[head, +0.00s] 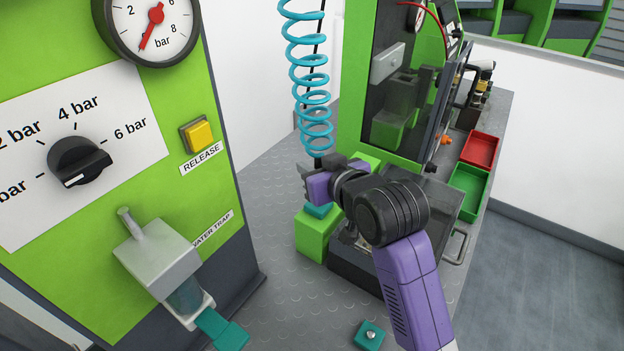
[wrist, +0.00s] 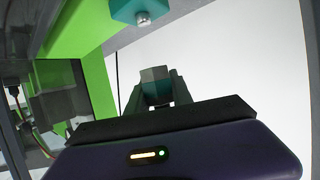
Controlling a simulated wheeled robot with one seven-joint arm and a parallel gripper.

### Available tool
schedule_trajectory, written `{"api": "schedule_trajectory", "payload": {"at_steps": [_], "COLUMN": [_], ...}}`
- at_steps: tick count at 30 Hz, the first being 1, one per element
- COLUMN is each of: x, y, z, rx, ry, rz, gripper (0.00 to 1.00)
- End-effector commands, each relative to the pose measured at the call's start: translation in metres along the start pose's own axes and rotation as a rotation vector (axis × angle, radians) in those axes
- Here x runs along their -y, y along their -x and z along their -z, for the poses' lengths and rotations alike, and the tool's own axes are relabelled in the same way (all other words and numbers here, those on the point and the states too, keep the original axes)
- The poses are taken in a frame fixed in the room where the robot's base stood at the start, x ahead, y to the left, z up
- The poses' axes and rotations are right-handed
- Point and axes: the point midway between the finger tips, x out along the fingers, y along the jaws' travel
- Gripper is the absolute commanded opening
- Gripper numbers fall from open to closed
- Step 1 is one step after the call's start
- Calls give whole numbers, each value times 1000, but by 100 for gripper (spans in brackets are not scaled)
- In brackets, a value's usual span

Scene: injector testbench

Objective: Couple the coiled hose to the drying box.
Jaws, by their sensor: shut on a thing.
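The teal coiled hose (head: 308,85) hangs from above, left of the green cabinet. Its lower end reaches down to my gripper (head: 308,178), which partly hides it. In the wrist view, my gripper (wrist: 158,95) is shut on the hose's end piece (wrist: 154,76), a small block of grey and teal. Just below my gripper in the head view stands a small green box (head: 316,238) with a teal top (head: 319,210). No label shows which thing is the drying box. A teal block with a metal nipple (wrist: 142,12) shows at the top of the wrist view.
At left is a green panel with a pressure gauge (head: 150,28), a black knob (head: 80,162), a yellow release button (head: 199,136) and a water trap (head: 160,258). Another teal block with a nipple (head: 369,335) is at the bottom. Red (head: 479,149) and green trays (head: 468,190) lie right.

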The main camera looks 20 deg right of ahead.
Motion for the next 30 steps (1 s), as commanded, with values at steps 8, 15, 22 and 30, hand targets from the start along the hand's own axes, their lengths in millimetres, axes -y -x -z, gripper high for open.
{"api": "schedule_trajectory", "payload": {"at_steps": [8,15,22,30], "x": [0,0,0,0], "y": [-4,-8,-13,-16], "z": [-10,-19,-32,-38], "rx": [-1,-1,0,-1], "ry": [0,0,0,0], "rz": [0,-1,-1,0], "gripper": [0,0,0,0]}}
